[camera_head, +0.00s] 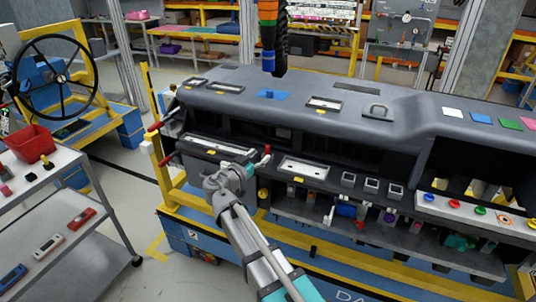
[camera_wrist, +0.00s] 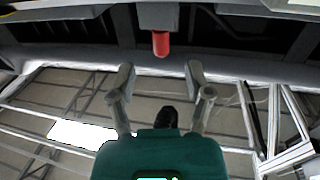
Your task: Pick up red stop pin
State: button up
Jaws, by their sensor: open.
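The red stop pin (camera_wrist: 161,44) shows in the wrist view as a short red cylinder joined to a grey block. It lies beyond my fingertips, roughly centred between them, with no finger touching it in the picture. In the head view a small red upright pin (camera_head: 267,149) stands on the dashboard front, close to my gripper (camera_head: 251,169). In the wrist view my gripper (camera_wrist: 159,75) is open and empty, its two grey fingers spread apart.
The grey dashboard module (camera_head: 235,102) rests on a yellow and blue stand, with trays and small sockets along its front. A cart (camera_head: 75,190) with a red bin (camera_head: 33,144) stands at left. Colored buttons line a white panel (camera_head: 440,204) at right. Floor is clear between cart and stand.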

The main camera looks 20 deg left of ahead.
aim_at(266, 150)
jog(key=shift+w, duration=0.15)
jog(key=shift+x, duration=2.6)
jog(key=shift+f, duration=0.1)
jog(key=shift+c, duration=0.2)
grip_shut()
